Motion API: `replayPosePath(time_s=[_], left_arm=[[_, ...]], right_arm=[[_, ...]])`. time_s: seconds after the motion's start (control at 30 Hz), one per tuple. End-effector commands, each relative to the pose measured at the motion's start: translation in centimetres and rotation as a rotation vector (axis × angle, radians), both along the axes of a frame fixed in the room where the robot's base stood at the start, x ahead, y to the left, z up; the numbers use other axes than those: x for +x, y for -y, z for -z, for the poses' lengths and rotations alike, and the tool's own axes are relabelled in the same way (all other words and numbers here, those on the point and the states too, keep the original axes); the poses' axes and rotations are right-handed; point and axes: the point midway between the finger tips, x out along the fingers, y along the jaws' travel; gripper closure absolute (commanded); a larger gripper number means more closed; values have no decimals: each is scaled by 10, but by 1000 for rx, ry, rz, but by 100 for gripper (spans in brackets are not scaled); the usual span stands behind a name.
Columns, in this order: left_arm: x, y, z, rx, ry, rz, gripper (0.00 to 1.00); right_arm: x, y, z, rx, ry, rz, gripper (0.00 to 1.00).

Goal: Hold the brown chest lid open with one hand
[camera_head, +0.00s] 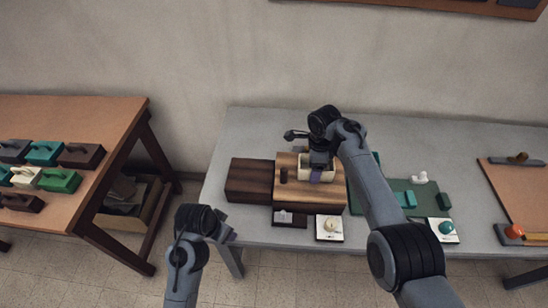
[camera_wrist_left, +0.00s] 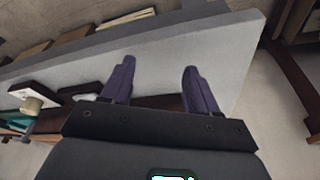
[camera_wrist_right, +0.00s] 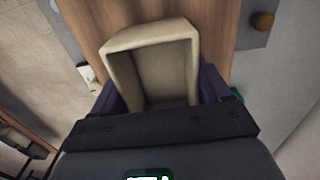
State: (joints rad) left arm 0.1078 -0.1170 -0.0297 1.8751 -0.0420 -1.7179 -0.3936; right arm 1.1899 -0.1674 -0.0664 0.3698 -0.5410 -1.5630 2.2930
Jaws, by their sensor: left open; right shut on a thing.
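A dark brown wooden box (camera_head: 249,181) stands at the left of the grey table. Beside it is a lighter brown striped wooden box (camera_head: 296,194) with a dark knob (camera_head: 284,174) on its top; I cannot tell which is the chest or whether a lid is raised. My right gripper (camera_head: 317,174) is shut on a hollow cream box (camera_wrist_right: 150,42) over the striped wood. Its open side shows empty in the right wrist view, where the striped wood (camera_wrist_right: 85,18) lies behind it. My left gripper (camera_head: 222,229) is open and empty, off the table's front left; its spread fingers show in the left wrist view (camera_wrist_left: 155,85).
To the right are a green mat (camera_head: 427,191) and a card with a teal ball (camera_head: 446,228). Another table (camera_head: 105,110) at left holds coloured handled blocks.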

Motion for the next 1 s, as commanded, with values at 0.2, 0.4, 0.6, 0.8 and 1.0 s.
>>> replayPosePath(time_s=[0.2,0.4,0.6,0.8,1.0], left_arm=[[77,47,-50,-37,9,193,40],[122,90,-101,-55,19,374,40],[143,122,-142,-56,30,511,40],[151,138,-158,-54,33,577,40],[155,147,-142,-53,32,592,40]], right_arm=[[0,0,0,0,0,0,55],[0,0,0,0,0,0,55],[0,0,0,0,0,0,55],[0,0,0,0,0,0,55],[0,0,0,0,0,0,55]])
